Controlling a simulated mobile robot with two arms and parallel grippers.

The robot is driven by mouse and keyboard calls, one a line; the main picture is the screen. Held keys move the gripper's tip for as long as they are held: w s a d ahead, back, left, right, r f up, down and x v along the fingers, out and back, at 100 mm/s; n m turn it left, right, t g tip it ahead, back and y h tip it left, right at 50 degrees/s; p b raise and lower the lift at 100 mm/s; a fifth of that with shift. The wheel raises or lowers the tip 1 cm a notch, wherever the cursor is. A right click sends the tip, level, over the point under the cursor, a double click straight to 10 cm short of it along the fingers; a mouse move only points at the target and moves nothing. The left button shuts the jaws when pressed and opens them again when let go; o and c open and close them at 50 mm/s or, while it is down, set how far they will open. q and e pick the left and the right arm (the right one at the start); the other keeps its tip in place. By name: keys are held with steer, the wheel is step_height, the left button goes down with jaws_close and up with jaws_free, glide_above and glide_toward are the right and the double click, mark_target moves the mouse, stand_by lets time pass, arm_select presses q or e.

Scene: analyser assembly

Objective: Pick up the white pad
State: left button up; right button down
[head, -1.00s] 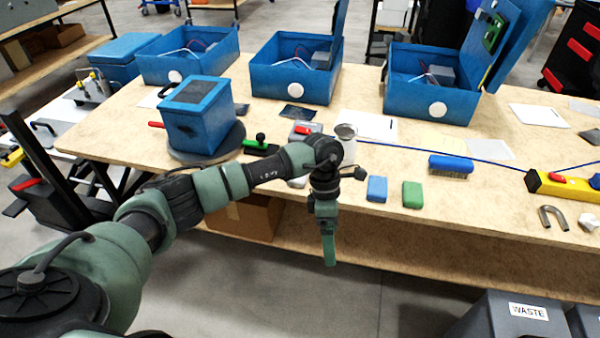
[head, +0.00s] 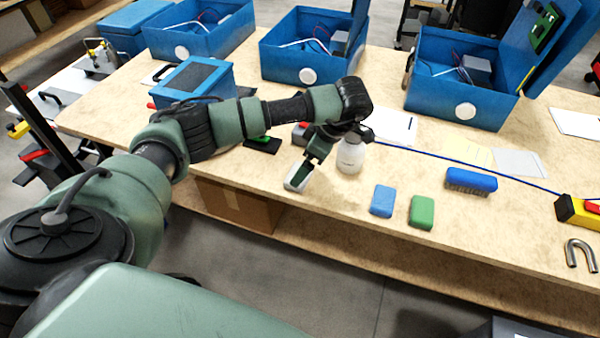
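The white pad (head: 297,180) lies near the front edge of the bench, partly covered by my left gripper. My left gripper (head: 308,163) points down at it, with its fingertips at or just above the pad's top. I cannot tell whether they touch it, or how far apart the fingers are. My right gripper is not in view.
A whitish bottle (head: 350,155) stands close to the right of the gripper. A blue pad (head: 382,201), a green pad (head: 422,212) and a blue brush (head: 471,181) lie further right. Open blue boxes (head: 292,66) line the back.

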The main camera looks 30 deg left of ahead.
arm_select(q)
steer(key=p+x, duration=0.1)
steer(key=x, duration=0.3)
steer(key=shift+s+d, duration=0.1)
steer(key=shift+d, duration=0.05)
steer(key=shift+f, duration=0.35)
steer(key=c, duration=1.3)
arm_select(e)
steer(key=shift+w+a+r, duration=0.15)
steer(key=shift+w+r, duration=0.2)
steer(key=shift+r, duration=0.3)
arm_select(q)
steer(key=shift+r, duration=0.65)
step_height(320, 180, up, 19)
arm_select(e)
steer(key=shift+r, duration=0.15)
